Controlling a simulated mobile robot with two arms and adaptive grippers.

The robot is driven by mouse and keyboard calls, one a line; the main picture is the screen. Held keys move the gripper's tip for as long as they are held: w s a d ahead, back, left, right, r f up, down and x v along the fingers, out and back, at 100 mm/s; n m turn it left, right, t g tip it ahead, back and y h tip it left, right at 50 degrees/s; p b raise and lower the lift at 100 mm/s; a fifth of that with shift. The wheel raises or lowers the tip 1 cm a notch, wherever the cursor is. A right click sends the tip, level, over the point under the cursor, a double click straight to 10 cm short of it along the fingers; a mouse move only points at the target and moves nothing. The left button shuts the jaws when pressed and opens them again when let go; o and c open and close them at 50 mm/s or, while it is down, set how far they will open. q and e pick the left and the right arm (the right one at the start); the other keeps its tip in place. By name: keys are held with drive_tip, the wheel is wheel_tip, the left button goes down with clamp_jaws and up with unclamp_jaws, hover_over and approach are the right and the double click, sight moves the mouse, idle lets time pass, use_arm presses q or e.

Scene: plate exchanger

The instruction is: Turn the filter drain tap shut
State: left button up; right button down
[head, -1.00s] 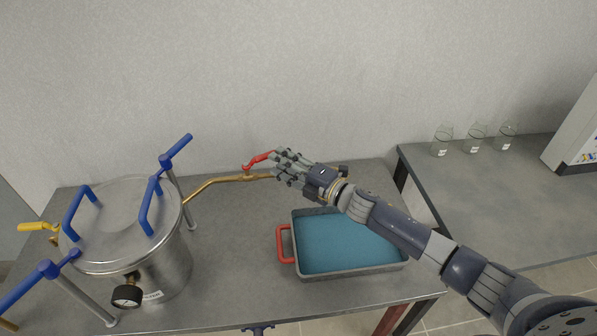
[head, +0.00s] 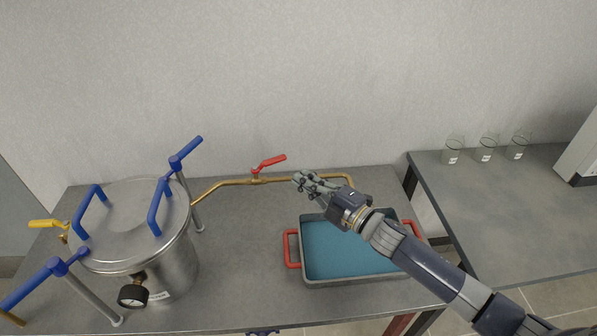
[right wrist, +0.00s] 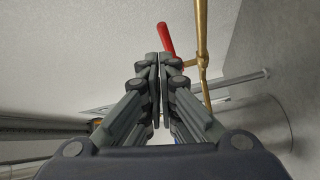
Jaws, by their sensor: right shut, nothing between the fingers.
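The filter drain tap has a red lever (head: 270,161) on a brass pipe (head: 236,182) that runs right from the steel filter vessel (head: 132,215). The lever's free end points right and slants away from the pipe. My right gripper (head: 299,179) is shut and empty, just right of the lever and in front of the pipe, apart from the lever. In the right wrist view its fingers (right wrist: 159,62) are together, with the red lever (right wrist: 166,38) beyond the tips and the brass pipe (right wrist: 202,35) to their right. My left gripper is not in view.
A grey tray (head: 352,281) with red handles and blue liquid stands under the pipe's right end. The vessel has blue clamp handles, a gauge (head: 133,296) and a yellow lever (head: 49,224). Several glass beakers (head: 485,149) stand on the right bench. The wall is close behind the pipe.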

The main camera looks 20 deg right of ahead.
sight(269, 163)
drive_tip(key=s+a+m+t+h, duration=0.1)
drive_tip(key=s+m+h, duration=0.55)
drive_tip(key=m, duration=1.25)
drive_tip(key=w+a+p, duration=0.2)
drive_tip(key=w+a, duration=0.1)
drive_tip(key=w, duration=1)
drive_tip(key=shift+w+r+y, duration=0.15)
drive_tip(key=shift+r+y, duration=0.2)
drive_tip(key=shift+r, duration=0.05)
